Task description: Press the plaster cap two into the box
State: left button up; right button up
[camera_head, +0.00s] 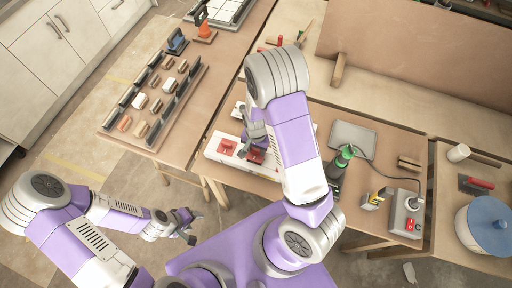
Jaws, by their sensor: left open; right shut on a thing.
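A white board (213,155) lies on the middle table. A red square piece (227,147), which looks like a plaster cap, sits on its left part. A second red piece (257,155), also cap-like, is just right of it, at the fingers of my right gripper (256,146). My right gripper is shut on this second red piece, low over the board. The box under it is hidden, so I cannot tell how deep the piece sits. My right arm covers the board's right part. My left gripper (191,226) is open and empty, below the table edge at lower left.
A rack (178,117) with several small blocks stands on the left table. A grey plate (352,137), a green-topped tool (343,158) and a grey box with a red switch (403,213) lie to the right. A blue-lidded bucket (476,230) is far right.

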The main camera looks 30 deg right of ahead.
aim_at(256, 150)
jog(key=shift+f, duration=0.2)
dwell(1.3)
jog(key=shift+f+b, duration=1)
jog(key=shift+f, duration=0.1)
dwell(0.4)
jog(key=o, duration=1.2)
jog(key=shift+o, duration=0.2)
jog(key=shift+r, duration=0.1)
jog(key=shift+r+p, duration=2.75)
jog(key=shift+r, duration=0.25)
notch_tip(256, 150, up, 8)
jog(key=p, duration=0.1)
jog(key=shift+f, duration=0.25)
